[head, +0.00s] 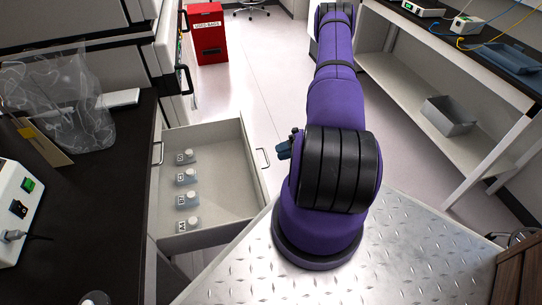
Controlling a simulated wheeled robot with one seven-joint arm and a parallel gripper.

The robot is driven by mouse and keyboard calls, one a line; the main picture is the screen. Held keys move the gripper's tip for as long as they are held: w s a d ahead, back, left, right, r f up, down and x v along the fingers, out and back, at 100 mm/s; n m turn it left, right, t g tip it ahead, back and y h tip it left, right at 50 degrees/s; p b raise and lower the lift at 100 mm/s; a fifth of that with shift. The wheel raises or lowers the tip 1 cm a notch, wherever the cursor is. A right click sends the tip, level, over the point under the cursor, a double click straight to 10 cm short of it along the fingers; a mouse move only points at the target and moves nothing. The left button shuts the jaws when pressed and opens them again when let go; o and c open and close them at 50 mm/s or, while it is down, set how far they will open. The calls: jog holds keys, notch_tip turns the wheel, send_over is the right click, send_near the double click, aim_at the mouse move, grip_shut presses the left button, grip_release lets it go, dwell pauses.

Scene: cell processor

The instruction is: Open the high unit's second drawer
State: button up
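Another bar handle (158,153) shows on the unit's face at the bench edge. I cannot tell from this view which unit is the high one or which drawer is its second. My purple arm stretches away down the aisle. A small dark part beside its black joint may belong to my gripper, but its fingers are not clearly visible.
A black bench top (95,225) at left holds a clear plastic bag (75,110) and a switch box (15,210). A red bin (208,35) stands at the back. A shelved bench (400,80) with a grey bin (448,116) lines the right. The aisle floor is clear.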

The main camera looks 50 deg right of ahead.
jog(key=shift+v, duration=2.15)
jog(key=w+a+r+n+g+h, duration=0.1)
jog(key=w+a+r+n+g, duration=0.3)
jog(key=r, duration=0.5)
jog(key=w+a+r+n+g, duration=0.1)
jog(key=w+r+n, duration=0.2)
jog(key=r+n, duration=0.4)
jog(key=w+a+r+n+g+h, duration=0.1)
jog(key=w+a+r+n+g, duration=0.3)
jog(key=r, duration=0.6)
jog(key=s+a+r+n+g+h, duration=0.1)
jog(key=a+r+n+h, duration=0.1)
jog(key=a+r+n, duration=0.5)
jog(key=s+a+r+n+h, duration=0.1)
jog(key=a+r+n+h, duration=0.2)
jog(key=r, duration=0.6)
jog(key=s+a+r+n+t+h, duration=0.2)
jog(key=s+a+r+n+t, duration=0.1)
jog(key=s+a+r+n, duration=0.3)
jog(key=s+a+r+n+t+h, duration=0.3)
jog(key=s+a+r+n, duration=0.3)
jog(key=s+n, duration=0.4)
jog(key=shift+s+r+n+h, duration=0.15)
jog(key=shift+r+n+h, duration=0.15)
jog(key=shift+r+n, duration=0.65)
